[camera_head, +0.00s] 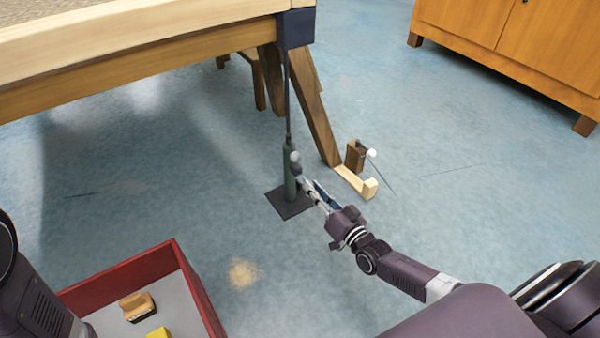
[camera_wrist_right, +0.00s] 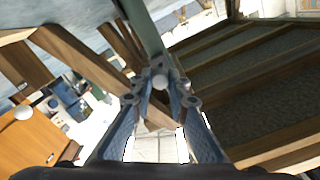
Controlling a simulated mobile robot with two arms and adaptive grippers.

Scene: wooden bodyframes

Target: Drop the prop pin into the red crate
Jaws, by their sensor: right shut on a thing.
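The prop pin shows as a grey ball head (camera_head: 296,156) at the side of a dark green prop post (camera_head: 289,175). My right gripper (camera_head: 303,181) reaches the post from the lower right and is shut on the pin. In the right wrist view the pin's ball head (camera_wrist_right: 160,81) sits between the fingertips, against the green post; its shaft is hidden. The red crate (camera_head: 205,292) stands on the floor at the lower left, partly cut off by the frame, well away from the gripper. My left arm shows at the lower left; its gripper is out of view.
The post stands on a dark base plate (camera_head: 290,204) under a corner of the wooden frame (camera_head: 150,70). A wooden stand with a white-headed pin (camera_head: 371,153) is to its right. A wooden brush (camera_head: 137,306) and a yellow thing (camera_head: 158,333) lie in the crate.

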